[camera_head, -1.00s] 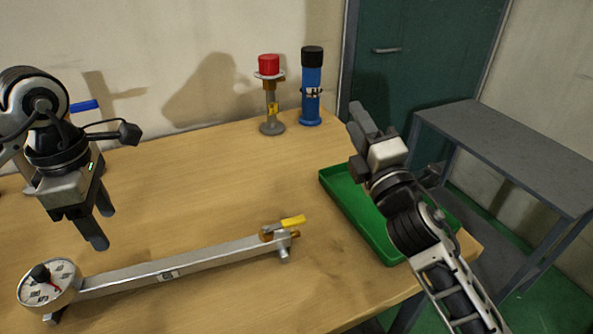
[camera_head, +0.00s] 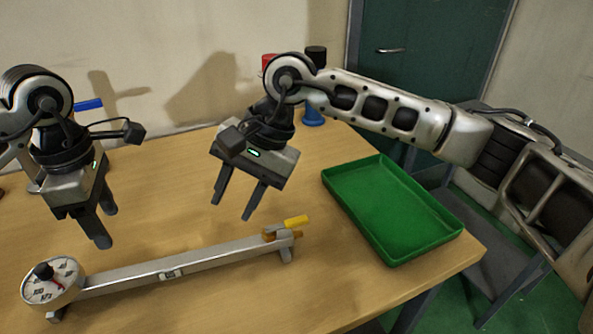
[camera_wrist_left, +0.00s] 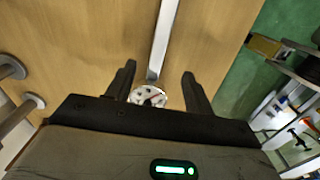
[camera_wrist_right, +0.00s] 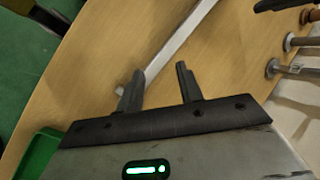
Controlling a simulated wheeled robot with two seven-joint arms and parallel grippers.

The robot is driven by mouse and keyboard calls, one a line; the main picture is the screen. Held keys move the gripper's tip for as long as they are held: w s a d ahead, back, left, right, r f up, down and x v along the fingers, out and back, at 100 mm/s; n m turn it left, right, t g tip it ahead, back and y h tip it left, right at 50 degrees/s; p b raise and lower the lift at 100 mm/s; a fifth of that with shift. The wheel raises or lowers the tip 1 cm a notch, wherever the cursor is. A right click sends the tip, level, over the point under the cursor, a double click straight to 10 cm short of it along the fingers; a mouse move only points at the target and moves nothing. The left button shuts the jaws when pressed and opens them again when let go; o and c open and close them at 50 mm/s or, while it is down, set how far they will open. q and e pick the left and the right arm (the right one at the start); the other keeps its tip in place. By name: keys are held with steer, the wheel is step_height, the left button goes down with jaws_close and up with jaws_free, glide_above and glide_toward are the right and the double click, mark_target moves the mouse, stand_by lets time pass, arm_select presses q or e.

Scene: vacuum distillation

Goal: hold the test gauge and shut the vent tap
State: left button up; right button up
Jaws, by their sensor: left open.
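The test gauge (camera_head: 52,281) has a round white dial with a black knob and sits at the left end of a long metal bar (camera_head: 180,267) on the table. It also shows in the left wrist view (camera_wrist_left: 148,96), partly hidden by the gripper body. The vent tap (camera_head: 296,222), with a yellow lever, is at the bar's right end. My left gripper (camera_head: 106,228) is open and empty above and behind the gauge. My right gripper (camera_head: 231,209) is open and empty, above the table behind the bar and left of the tap. In the right wrist view the bar (camera_wrist_right: 180,38) runs beyond the fingers.
A green tray (camera_head: 385,205) lies at the table's right edge. At the back, a red-topped stand (camera_head: 268,61) and a blue black-capped cylinder (camera_head: 313,115) are mostly hidden behind my right arm. A blue handle (camera_head: 89,104) shows behind my left arm.

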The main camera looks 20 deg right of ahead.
mark_target(136, 269)
arm_select(q)
step_height(136, 269, down, 16)
steer(key=shift+r, duration=0.1)
arm_select(e)
steer(key=w+d+h, duration=0.2)
steer(key=d+h, duration=0.3)
steer(key=d, duration=0.5)
steer(key=shift+w+d+f+h, duration=0.15)
steer(key=shift+w+d+h, duration=0.05)
steer(key=shift+w+h, duration=0.15)
arm_select(q)
steer(key=shift+c, duration=0.3)
jaws_close()
arm_select(e)
jaws_close()
steer(key=n+t, duration=0.1)
steer(key=n, duration=0.1)
steer(key=w+n+t, duration=0.1)
steer(key=n, duration=0.1)
steer(key=w+n+t, duration=0.1)
steer(key=n+t, duration=0.1)
steer(key=shift+w+d, duration=0.15)
